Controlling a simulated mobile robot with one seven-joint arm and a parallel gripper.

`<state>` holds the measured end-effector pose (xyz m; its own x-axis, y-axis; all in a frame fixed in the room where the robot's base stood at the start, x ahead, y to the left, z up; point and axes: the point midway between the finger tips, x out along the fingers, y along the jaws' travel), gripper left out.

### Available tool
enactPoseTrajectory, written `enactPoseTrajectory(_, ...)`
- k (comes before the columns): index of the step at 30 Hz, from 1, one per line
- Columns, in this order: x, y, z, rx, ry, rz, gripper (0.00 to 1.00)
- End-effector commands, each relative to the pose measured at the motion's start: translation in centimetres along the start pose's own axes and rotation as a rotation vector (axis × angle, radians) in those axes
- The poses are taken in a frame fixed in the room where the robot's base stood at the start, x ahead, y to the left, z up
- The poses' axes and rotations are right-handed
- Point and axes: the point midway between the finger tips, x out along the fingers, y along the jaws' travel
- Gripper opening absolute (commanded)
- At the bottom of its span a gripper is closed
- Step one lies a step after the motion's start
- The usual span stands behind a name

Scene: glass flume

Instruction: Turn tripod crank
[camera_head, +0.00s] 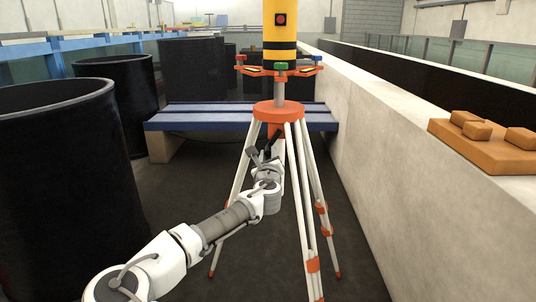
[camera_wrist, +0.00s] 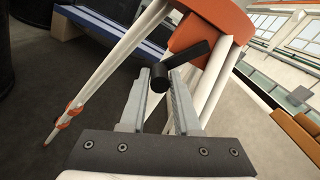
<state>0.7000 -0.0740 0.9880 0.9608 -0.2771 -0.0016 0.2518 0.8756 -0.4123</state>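The tripod (camera_head: 301,200) stands on the floor with white legs, orange fittings and an orange head (camera_head: 278,111). Its crank (camera_wrist: 185,58) is a short black arm with a round knob, below the orange head in the wrist view. My gripper (camera_wrist: 160,76) reaches up to the crank from below. Its two grey fingers are apart, with the crank's knob (camera_wrist: 158,79) between or just beyond their tips. I cannot tell whether either finger touches the knob. In the head view my gripper (camera_head: 260,155) is small and partly merges with the dark crank area.
A yellow and black instrument (camera_head: 279,40) sits atop the tripod. A blue bench (camera_head: 205,118) stands behind it. A pale wall (camera_head: 390,135) runs along the right, with an orange block piece (camera_head: 490,150) on it. Large black cylinders (camera_head: 65,190) stand at left.

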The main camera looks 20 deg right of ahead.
Motion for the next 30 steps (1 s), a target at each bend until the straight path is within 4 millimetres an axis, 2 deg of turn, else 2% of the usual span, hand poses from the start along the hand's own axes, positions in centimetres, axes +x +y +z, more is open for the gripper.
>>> enactPoseTrajectory(1, 0.0, 0.0, -0.1, 0.000, 0.001, -0.001, 0.41)
enactPoseTrajectory(3, 0.0, 0.0, 0.0, 0.000, 0.000, -0.001, 0.54)
enactPoseTrajectory(4, 0.0, 0.0, 0.0, 0.000, 0.000, -0.001, 0.57)
enactPoseTrajectory(13, -0.1, 0.0, 0.1, 0.000, -0.001, 0.000, 0.57)
enactPoseTrajectory(17, -0.9, 0.0, 0.1, 0.000, -0.001, 0.000, 0.57)
enactPoseTrajectory(23, -4.1, 0.0, 0.2, 0.000, -0.001, 0.000, 0.57)
enactPoseTrajectory(30, -8.9, 0.0, 0.2, -0.001, -0.001, 0.001, 0.57)
